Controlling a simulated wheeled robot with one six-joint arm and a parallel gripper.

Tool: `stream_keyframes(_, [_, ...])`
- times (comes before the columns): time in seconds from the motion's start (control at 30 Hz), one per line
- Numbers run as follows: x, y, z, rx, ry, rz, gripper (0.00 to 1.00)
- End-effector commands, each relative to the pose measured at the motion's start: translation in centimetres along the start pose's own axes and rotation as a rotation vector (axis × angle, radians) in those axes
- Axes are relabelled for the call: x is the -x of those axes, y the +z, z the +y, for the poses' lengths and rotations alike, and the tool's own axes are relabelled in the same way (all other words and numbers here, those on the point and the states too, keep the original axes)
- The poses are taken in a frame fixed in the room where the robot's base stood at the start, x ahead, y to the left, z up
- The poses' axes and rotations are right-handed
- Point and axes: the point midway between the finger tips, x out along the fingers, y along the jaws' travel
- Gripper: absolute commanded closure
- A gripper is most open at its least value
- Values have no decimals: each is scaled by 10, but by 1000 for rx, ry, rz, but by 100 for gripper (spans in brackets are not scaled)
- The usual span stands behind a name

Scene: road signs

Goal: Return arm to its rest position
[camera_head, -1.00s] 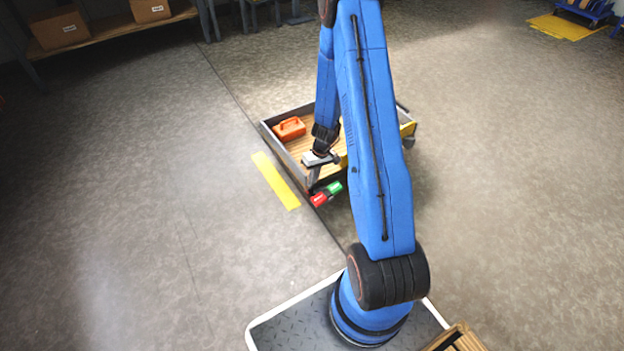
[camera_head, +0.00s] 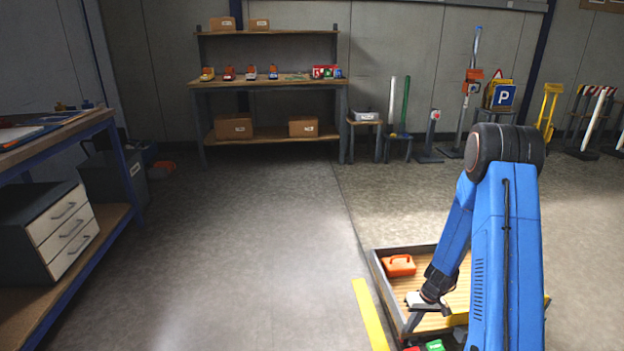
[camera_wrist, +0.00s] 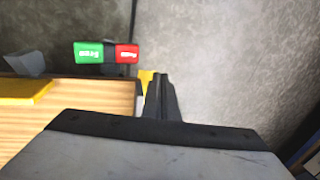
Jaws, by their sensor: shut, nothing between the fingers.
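My blue arm is bent out over the low wooden-floored cart (camera_head: 375,270) at the lower right of the head view. My gripper (camera_head: 408,330) points down at the cart's near left corner. Its dark fingers (camera_wrist: 160,88) are closed together and empty in the wrist view. A green and red labelled block (camera_wrist: 88,53) lies beyond the fingertips in the wrist view.
An orange case (camera_head: 399,266) sits in the cart. A yellow floor strip (camera_head: 370,317) runs along its left. A shelf rack (camera_head: 262,82) stands at the back, a workbench (camera_head: 75,130) at the left, and sign posts at the back right. The floor between is clear.

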Motion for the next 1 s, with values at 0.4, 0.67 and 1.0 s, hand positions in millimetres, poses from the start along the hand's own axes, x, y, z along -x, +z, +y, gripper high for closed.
stream_keyframes(0.4, [118,-2,-65,36,14,75,100])
stream_keyframes(0.67, [185,15,-105,54,29,115,100])
stream_keyframes(1.0, [262,54,-152,72,59,166,100])
